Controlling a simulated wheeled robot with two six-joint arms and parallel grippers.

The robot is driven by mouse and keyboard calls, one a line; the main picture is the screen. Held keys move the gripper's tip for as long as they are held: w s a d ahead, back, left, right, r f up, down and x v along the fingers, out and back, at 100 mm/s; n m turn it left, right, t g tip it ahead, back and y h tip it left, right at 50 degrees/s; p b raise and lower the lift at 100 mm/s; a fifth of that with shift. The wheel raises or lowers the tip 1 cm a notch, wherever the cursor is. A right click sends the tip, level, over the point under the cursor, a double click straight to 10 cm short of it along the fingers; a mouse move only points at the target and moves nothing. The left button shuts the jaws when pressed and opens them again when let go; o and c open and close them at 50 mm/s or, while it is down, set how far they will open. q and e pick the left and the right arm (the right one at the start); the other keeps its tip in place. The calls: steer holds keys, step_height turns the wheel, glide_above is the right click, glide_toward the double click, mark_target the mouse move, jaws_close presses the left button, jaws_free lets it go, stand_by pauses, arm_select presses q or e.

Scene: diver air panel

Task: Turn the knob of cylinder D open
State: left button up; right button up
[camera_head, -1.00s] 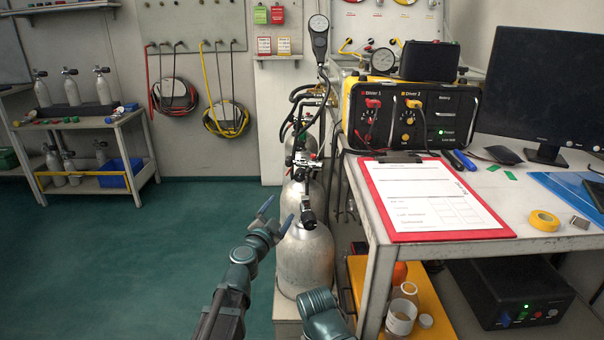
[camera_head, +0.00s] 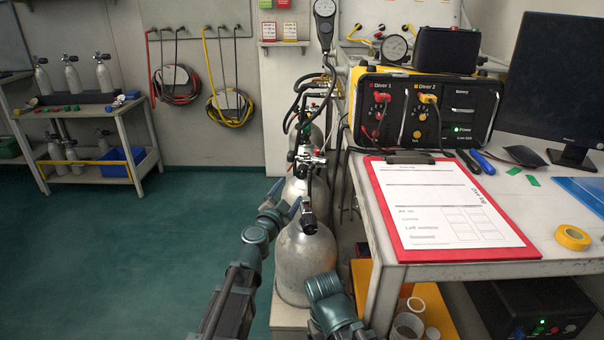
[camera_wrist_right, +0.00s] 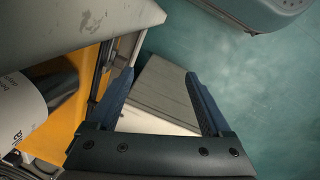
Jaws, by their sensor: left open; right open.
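A row of silver cylinders stands left of the table. The nearest cylinder (camera_head: 304,262) has a valve on top with a black knob (camera_head: 309,223) facing me. A second cylinder (camera_head: 297,190) stands behind it, with more partly hidden farther back. I see no readable letters, so I cannot tell which is D. My left gripper (camera_head: 285,200) is open and empty, just left of the nearest cylinder's valve; I cannot tell whether it touches anything. My right gripper (camera_wrist_right: 160,75) is open and empty in the right wrist view, pointing down over a pale block and the floor.
The table (camera_head: 376,222) at right carries a red clipboard (camera_head: 450,257), a yellow-black diver panel (camera_head: 424,105) and a monitor (camera_head: 550,75). Hoses and a gauge (camera_head: 325,9) rise behind the cylinders. A shelf with small cylinders (camera_head: 72,78) stands at left. Green floor (camera_head: 130,250) is clear.

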mark_target(300, 174)
arm_select(q)
steer(key=x, duration=1.2)
steer(key=shift+w+d, duration=0.1)
steer(key=shift+w, duration=0.25)
jaws_close()
